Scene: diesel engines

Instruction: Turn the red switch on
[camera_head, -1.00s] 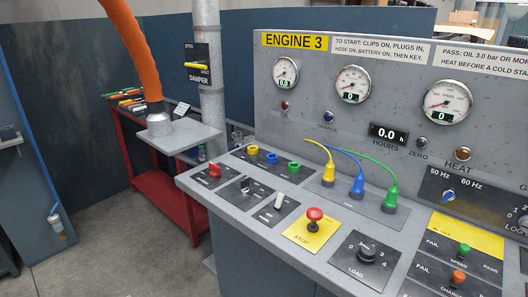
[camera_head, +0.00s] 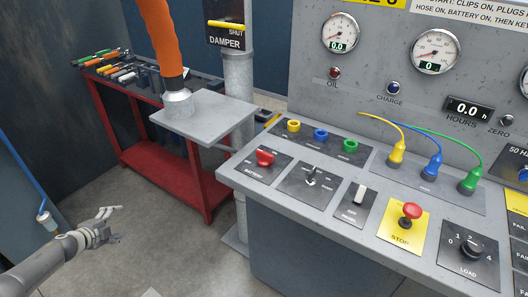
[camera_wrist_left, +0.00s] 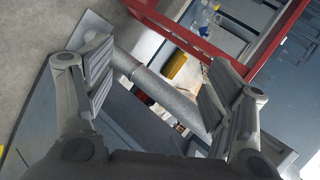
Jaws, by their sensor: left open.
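The red switch (camera_head: 264,157) is a rotary knob on a dark plate marked BATTERY, at the left end of the grey engine console (camera_head: 235,176). My left gripper (camera_head: 118,224) is low at the left in the head view, well to the left of the console and apart from the switch. In the left wrist view its two fingers (camera_wrist_left: 155,95) are spread with nothing between them. The red switch cannot be made out in the left wrist view. My right gripper is not in view.
A grey shelf (camera_head: 215,112) with an orange hose (camera_head: 160,40) on it stands left of the console. A red tool bench (camera_head: 127,158) and a grey pipe (camera_head: 240,80) are behind. A red stop button (camera_head: 411,211) sits on the console. Floor between bench and console is clear.

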